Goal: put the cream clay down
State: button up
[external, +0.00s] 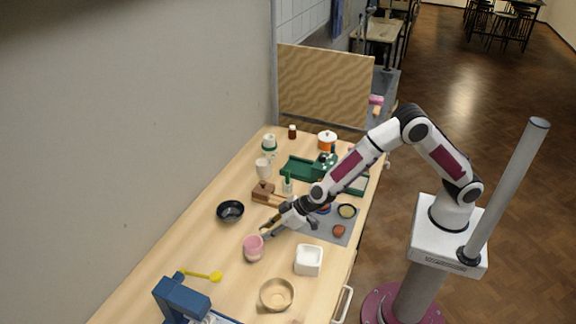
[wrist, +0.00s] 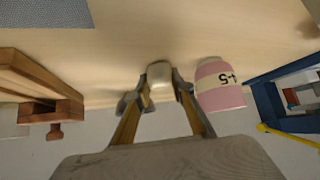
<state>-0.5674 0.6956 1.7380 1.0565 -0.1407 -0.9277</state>
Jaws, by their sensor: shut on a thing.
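My gripper (wrist: 160,82) is shut on the cream clay (wrist: 160,74), a small pale lump between the two fingertips in the wrist view. In the external view my gripper (external: 267,230) is low over the wooden table (external: 190,245), just above and right of the pink jar (external: 253,249) in the picture. The clay is mostly hidden by the fingers there. I cannot tell whether it touches the table. The pink jar with a cream label also shows right of the fingers in the wrist view (wrist: 222,98), apart from them.
A black bowl (external: 230,211) stands left of my gripper. A wooden block (external: 263,190) is behind it, and a grey mat (external: 342,230) with small items lies right. A white square dish (external: 309,260), tan bowl (external: 277,295), yellow spoon (external: 205,276) and blue stand (external: 180,300) are nearer the front.

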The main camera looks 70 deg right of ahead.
jog(key=shift+f, duration=0.15)
jog(key=o, duration=1.1)
jog(key=shift+o, duration=0.2)
jog(key=shift+s+d+r, duration=0.15)
jog(key=shift+s+r, duration=0.15)
jog(key=shift+r, duration=0.25)
jog(key=v, duration=1.1)
